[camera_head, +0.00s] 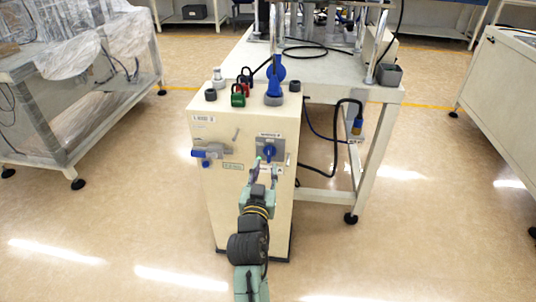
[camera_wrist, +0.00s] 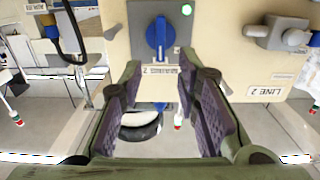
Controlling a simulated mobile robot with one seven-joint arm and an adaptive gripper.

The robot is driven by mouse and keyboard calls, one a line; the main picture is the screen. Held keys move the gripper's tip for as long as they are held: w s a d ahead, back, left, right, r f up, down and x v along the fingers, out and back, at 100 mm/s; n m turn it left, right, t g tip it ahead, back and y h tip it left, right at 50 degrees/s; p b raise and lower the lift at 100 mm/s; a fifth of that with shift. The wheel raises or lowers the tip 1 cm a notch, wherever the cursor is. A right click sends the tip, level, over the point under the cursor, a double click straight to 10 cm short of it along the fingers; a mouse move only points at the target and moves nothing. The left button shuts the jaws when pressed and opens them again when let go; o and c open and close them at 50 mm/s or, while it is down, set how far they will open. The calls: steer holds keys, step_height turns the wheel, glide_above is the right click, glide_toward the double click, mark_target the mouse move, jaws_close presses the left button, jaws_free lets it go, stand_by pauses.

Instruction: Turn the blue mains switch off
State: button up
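The blue mains switch (camera_head: 269,152) is a rotary knob on a grey plate on the front of the cream cabinet (camera_head: 225,205). In the wrist view the knob (camera_wrist: 159,38) stands roughly vertical in the picture, with a small green light (camera_wrist: 186,9) beside it and a label below the plate. My gripper (camera_head: 262,174) is in front of the cabinet, just below the switch in the head view. In the wrist view my gripper (camera_wrist: 165,76) is open, with nothing between its fingers. The switch lies beyond the fingertips, apparently untouched.
A grey and blue handle (camera_head: 209,152) sticks out left of the switch; a label (camera_wrist: 268,92) is near it. Padlocks (camera_head: 239,96) and a blue upright part (camera_head: 275,76) stand on top. A cable (camera_head: 337,140) hangs at right. Floor on both sides is clear.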

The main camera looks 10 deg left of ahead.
mark_target(269, 153)
steer(key=w+p, duration=0.1)
steer(key=w, duration=0.5)
steer(key=shift+w, duration=0.3)
jaws_close()
